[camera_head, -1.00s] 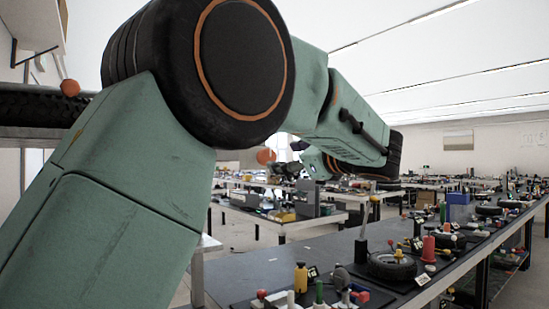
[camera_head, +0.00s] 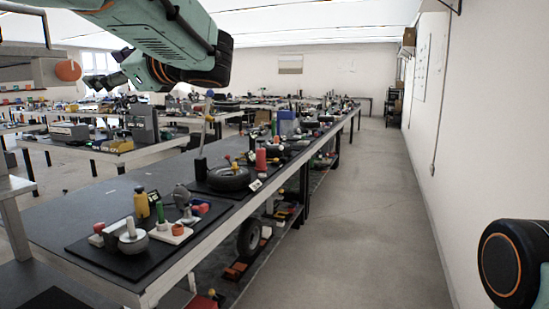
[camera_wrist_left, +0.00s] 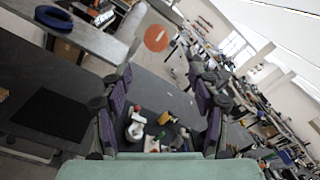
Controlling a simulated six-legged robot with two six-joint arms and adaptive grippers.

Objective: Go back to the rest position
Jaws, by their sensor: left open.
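My left arm crosses the top left of the head view, green with black joints. My left gripper (camera_head: 98,80) hangs at its far end, partly behind the arm, above the tables at the back left. In the left wrist view my left gripper (camera_wrist_left: 160,80) has its two dark, purple-padded fingers spread apart with nothing between them. Beyond the fingers lie a table and several small parts, clear of the gripper. Only a black, orange-ringed joint of my right arm shows at the lower right edge of the head view; my right gripper is out of view.
A long workbench (camera_head: 80,214) runs from the lower left to the back, with a yellow bottle (camera_head: 141,204), a tyre (camera_head: 229,178) and several small parts on black mats. An open floor aisle (camera_head: 365,220) lies between it and the white right wall (camera_head: 470,150).

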